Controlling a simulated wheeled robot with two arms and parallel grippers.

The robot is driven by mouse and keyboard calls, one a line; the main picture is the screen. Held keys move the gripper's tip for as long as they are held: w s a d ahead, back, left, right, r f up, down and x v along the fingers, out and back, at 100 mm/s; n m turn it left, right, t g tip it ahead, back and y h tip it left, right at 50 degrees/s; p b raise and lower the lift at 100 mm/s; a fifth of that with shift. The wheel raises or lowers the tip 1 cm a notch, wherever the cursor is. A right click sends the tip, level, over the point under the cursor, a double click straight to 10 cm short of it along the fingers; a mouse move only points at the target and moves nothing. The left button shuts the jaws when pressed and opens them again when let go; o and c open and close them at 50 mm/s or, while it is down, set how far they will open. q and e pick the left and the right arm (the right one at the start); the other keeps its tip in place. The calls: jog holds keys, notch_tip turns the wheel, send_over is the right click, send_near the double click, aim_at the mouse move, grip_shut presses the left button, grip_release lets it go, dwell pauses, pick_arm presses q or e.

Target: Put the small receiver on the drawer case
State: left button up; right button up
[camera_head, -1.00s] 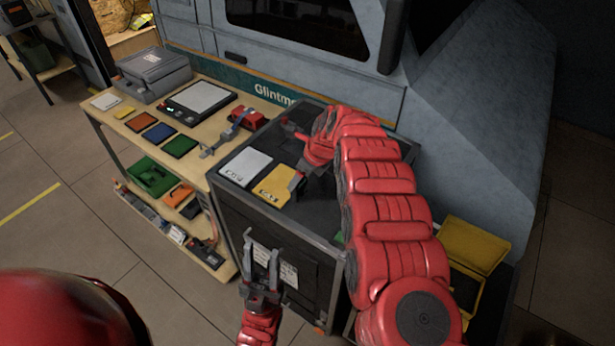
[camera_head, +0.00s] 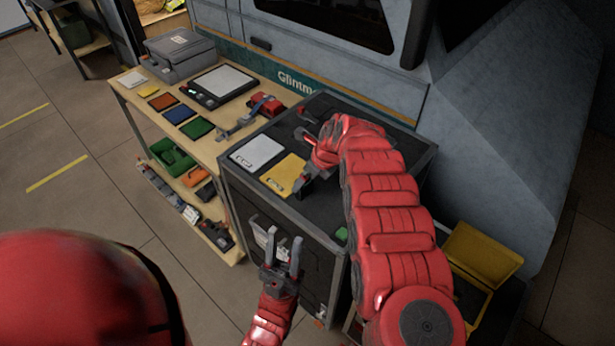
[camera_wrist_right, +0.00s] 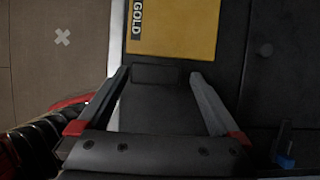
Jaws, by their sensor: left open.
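The drawer case (camera_head: 320,105) is the dark cabinet in the middle of the head view, with a flat black top. My right gripper (camera_head: 302,184) is low over that top, beside the yellow card's right end. I cannot tell whether the block touches the top. My left gripper (camera_head: 283,254) is open and empty in front of the case's front face.
A white card (camera_head: 257,152) and a yellow GOLD card (camera_head: 284,172) lie on the case top. A wooden bench (camera_head: 150,112) on the left holds a grey case (camera_head: 181,55), a scale (camera_head: 222,85) and a red clamp (camera_head: 265,103). An open yellow box (camera_head: 480,252) stands at right.

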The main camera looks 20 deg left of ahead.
jog(key=shift+s+a+r, duration=0.1)
jog(key=shift+a, duration=0.1)
jog(key=shift+r, duration=0.2)
jog(key=shift+d+r, duration=0.1)
jog(key=shift+d, duration=0.05)
jog(key=shift+d+r, duration=0.15)
jog(key=shift+r, duration=0.15)
jog(key=p+v, duration=0.4)
jog(key=v, duration=0.7)
